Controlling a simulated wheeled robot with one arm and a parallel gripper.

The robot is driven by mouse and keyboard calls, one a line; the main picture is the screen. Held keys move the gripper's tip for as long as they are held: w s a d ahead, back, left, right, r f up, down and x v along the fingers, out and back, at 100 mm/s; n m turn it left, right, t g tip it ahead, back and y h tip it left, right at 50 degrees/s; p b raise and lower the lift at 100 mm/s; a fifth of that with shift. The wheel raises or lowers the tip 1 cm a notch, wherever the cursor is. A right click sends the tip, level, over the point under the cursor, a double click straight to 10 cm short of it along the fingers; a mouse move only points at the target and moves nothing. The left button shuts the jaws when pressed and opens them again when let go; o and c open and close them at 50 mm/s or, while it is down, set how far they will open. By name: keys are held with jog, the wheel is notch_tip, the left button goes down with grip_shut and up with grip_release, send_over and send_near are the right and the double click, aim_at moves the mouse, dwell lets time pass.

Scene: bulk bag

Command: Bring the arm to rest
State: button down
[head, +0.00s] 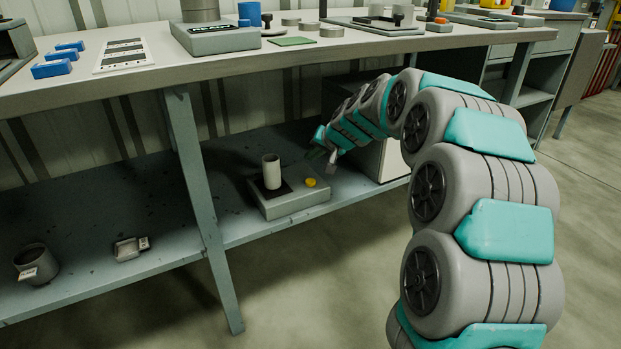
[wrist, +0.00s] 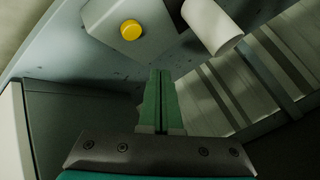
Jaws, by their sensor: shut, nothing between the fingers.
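My arm reaches from the lower right of the head view, under the tabletop, to the lower shelf. My gripper (head: 322,152) is at the arm's end, above the shelf and to the right of a grey box-shaped device. In the wrist view my gripper (wrist: 161,75) shows as two green fingers side by side, shut, with nothing held. The device (wrist: 105,15) with its yellow button (wrist: 131,30) and the white cylinder (wrist: 212,27) lie ahead of the fingertips, apart from them.
The lower shelf (head: 110,215) also holds a grey mug (head: 36,262) and a small metal item (head: 130,248). The tabletop (head: 200,65) is close above the arm. A table leg (head: 205,215) stands left of the device. A pale cabinet (head: 394,160) stands beside the arm. The floor in front is clear.

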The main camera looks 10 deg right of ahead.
dwell(0.5)
jog(key=s+a+r+n+g+p, duration=0.1)
jog(key=s+a+n+g+p, duration=0.15)
jog(key=s, duration=0.85)
jog(key=s+a+r+n+g+p, duration=0.15)
jog(key=s+a, duration=0.25)
jog(key=s, duration=0.7)
jog(key=s+d+f+g+h+p, duration=0.1)
jog(key=s+d+g+h, duration=0.1)
jog(key=s, duration=1.3)
jog(key=s+d+g+h+p, duration=0.1)
jog(key=s+d+g, duration=0.3)
jog(key=s, duration=1.2)
jog(key=shift+s+d+f+h+p, duration=0.15)
jog(key=shift+s+f+h+p, duration=0.2)
jog(key=shift+p, duration=0.25)
jog(key=shift+w, duration=0.2)
